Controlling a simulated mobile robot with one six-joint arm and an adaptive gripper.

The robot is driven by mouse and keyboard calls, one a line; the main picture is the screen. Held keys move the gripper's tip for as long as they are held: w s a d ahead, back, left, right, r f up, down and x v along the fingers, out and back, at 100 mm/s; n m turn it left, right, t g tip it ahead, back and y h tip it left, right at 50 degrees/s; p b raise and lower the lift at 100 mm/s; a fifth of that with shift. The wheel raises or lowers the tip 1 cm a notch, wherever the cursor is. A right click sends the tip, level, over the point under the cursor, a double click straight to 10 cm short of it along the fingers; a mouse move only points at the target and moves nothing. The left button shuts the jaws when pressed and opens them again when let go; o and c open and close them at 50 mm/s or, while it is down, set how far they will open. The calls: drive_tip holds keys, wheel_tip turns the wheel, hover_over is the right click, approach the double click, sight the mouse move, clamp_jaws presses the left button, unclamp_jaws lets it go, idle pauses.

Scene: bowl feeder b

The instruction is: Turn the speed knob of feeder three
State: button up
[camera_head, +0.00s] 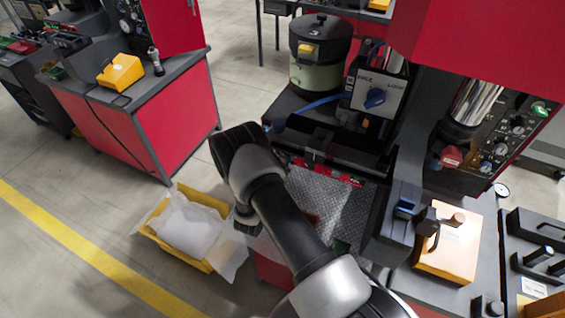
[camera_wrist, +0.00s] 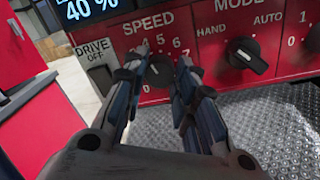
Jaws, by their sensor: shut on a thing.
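In the wrist view, the black speed knob (camera_wrist: 160,72) sits on a red control panel (camera_wrist: 213,70) under the word SPEED, with scale numbers around it. My gripper (camera_wrist: 163,64) has one finger on each side of the knob and is shut on it. The fingers hide the left part of the scale, so the knob's pointer is hard to read. A display (camera_wrist: 88,12) above left reads 40 %. In the head view, my arm covers most of the area by the panel, and the knob does not show. No feeder number is legible.
Right of the speed knob is a black mode knob (camera_wrist: 248,55) marked HAND and AUTO. A drive switch (camera_wrist: 101,78) reading OFF is at left. A ribbed metal plate (camera_wrist: 285,115) lies below the panel. A yellow bin (camera_head: 212,205) stands on the floor.

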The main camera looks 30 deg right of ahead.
drive_tip(key=shift+m, duration=0.3)
drive_tip(key=o, duration=1.1)
drive_tip(key=v, duration=1.2)
